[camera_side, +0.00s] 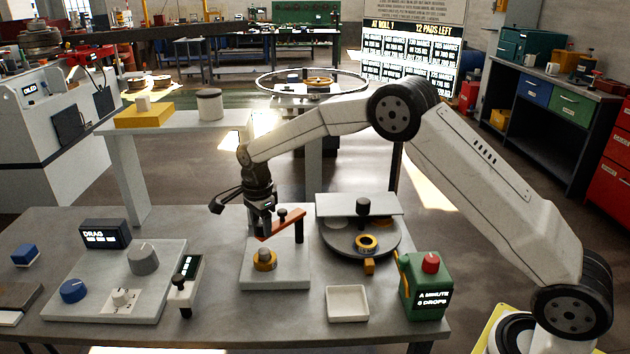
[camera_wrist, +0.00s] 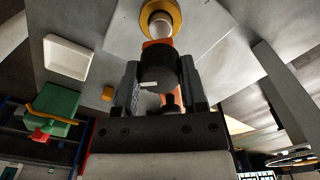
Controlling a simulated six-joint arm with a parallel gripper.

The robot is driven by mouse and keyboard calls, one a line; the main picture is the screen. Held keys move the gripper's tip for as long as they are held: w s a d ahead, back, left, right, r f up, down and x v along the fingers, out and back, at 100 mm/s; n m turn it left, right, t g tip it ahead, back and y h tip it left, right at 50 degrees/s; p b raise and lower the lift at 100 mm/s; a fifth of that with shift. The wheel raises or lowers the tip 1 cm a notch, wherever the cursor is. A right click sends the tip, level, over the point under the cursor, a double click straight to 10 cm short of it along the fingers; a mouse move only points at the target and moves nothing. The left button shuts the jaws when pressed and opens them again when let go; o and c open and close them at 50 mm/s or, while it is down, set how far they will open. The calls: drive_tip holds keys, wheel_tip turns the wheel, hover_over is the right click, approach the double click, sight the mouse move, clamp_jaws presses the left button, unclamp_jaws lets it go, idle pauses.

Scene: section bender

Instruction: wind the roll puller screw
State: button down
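The roll puller stands on a pale square base (camera_side: 275,277) on the bench. Its orange arm (camera_side: 280,224) reaches from a black post (camera_side: 299,229) over a yellow roll (camera_side: 264,260). My gripper (camera_side: 262,207) points down at the free end of the arm. In the wrist view my gripper (camera_wrist: 161,75) has one finger on each side of the black screw head (camera_wrist: 159,66), with no clear gap. The orange arm (camera_wrist: 157,43) and the yellow ring (camera_wrist: 176,14) show beyond it. The side view hides most of the screw head behind the fingers.
A dark turntable (camera_side: 385,238) with a grey plate stands to the right. A green can (camera_side: 423,286) and a white tray (camera_side: 347,303) are at the front right. A control panel (camera_side: 115,285) and a small upright display (camera_side: 186,283) stand to the left.

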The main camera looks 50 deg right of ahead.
drive_tip(key=shift+n, duration=0.3)
drive_tip(key=n, duration=0.7)
drive_tip(key=shift+d+n, duration=0.1)
drive_tip(key=shift+n, duration=0.2)
drive_tip(key=n, duration=0.8)
drive_tip(key=shift+n, duration=0.3)
drive_tip(key=shift+w, duration=0.1)
drive_tip(key=shift+c, duration=0.7)
unclamp_jaws()
drive_tip(key=shift+r, duration=0.1)
